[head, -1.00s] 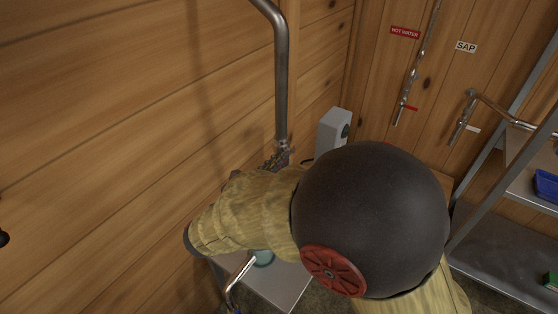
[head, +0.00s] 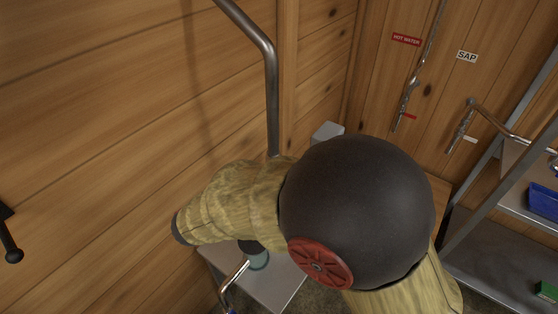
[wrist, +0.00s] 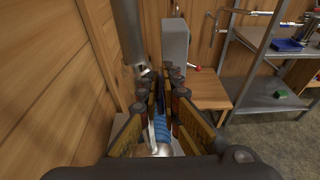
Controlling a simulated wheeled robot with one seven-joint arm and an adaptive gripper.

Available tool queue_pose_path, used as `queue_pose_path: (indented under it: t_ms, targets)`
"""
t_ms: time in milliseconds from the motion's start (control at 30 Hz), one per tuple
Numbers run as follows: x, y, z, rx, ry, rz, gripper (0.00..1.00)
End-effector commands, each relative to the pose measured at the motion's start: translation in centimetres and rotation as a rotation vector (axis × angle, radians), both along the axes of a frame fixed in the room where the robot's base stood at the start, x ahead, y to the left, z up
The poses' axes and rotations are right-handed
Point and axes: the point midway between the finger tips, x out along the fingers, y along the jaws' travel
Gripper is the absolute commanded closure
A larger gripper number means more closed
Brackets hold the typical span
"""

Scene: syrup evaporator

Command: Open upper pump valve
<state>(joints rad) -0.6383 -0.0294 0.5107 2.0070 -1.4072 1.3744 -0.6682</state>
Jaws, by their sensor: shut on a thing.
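The upper pump valve is at the lower end of the thick grey vertical pipe (wrist: 126,35) in the wrist view. Its metal fitting (wrist: 144,72) shows just left of my fingertips. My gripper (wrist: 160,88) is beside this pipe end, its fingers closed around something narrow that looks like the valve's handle. The fingers hide most of it, so I cannot tell how far it is turned. In the head view the pipe (head: 271,100) runs down behind my arm, which hides the valve and my gripper.
A grey box (wrist: 175,40) stands just beyond my fingers. Blue ribbed tubing (wrist: 161,132) shows lower between them. A metal table (head: 285,285) is below my arm. Shelving (head: 500,225) stands at right; the wooden wall is close at left.

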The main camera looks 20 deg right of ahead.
Motion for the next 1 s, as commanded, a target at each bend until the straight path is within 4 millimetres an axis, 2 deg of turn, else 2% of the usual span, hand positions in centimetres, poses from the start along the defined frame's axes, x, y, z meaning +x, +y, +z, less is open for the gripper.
queue_pose_path:
  t_ms: [33,133,1000]
  targets:
    - [0.1,0.1,1.2,0.028,0.02,-0.002,1.0]
    - [0.2,0.1,1.6,0.083,0.059,-0.003,1.0]
    - [1.6,-1.8,3.8,0.52,0.375,-0.006,1.0]
